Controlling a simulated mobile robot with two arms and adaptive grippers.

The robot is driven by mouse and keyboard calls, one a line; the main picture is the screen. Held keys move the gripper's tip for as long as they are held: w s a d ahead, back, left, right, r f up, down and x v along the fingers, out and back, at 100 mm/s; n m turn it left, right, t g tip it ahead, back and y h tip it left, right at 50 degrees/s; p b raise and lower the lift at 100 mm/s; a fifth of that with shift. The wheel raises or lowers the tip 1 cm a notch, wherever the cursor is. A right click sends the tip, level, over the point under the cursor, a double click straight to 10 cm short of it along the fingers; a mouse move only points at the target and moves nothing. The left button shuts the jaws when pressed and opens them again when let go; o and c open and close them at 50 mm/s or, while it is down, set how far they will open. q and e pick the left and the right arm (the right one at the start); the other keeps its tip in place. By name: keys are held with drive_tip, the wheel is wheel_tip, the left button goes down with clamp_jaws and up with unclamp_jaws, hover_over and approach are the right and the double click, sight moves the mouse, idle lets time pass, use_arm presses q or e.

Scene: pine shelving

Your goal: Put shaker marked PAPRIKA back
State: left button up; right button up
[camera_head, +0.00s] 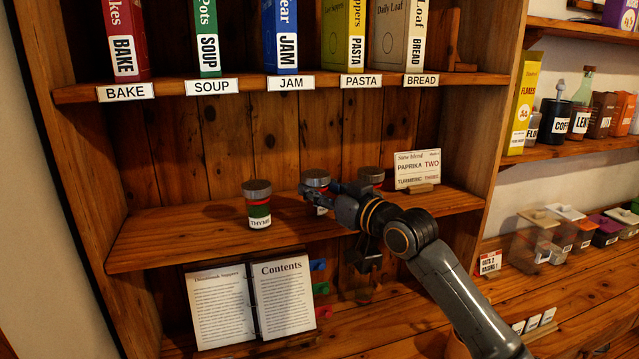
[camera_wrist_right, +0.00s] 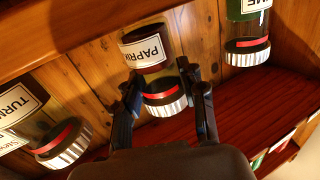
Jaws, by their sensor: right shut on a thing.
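The PAPRIKA shaker (camera_head: 317,178), with a metal lid and red band, is upright over the middle shelf, between two other shakers. In the right wrist view its label shows upside down on the shaker (camera_wrist_right: 146,48). My right gripper (camera_head: 330,192) is shut on it, with the fingers (camera_wrist_right: 165,85) on either side near the lid. I cannot tell whether its base touches the shelf. The THYME shaker (camera_head: 258,206) stands to its left. The TURMERIC shaker (camera_head: 371,176) stands to its right, partly behind my arm; its label shows in the wrist view (camera_wrist_right: 20,103). My left gripper is not in view.
The middle shelf (camera_head: 165,240) is bare at left. A card (camera_head: 417,168) reading PAPRIKA TWO, TURMERIC THREE stands at its right end. An open recipe binder (camera_head: 250,298) stands below. Jars and containers are at right.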

drive_tip(key=shift+f, duration=0.15)
drive_tip(key=shift+s, duration=0.1)
drive_tip(key=shift+f, duration=0.2)
drive_tip(key=o, duration=1.2)
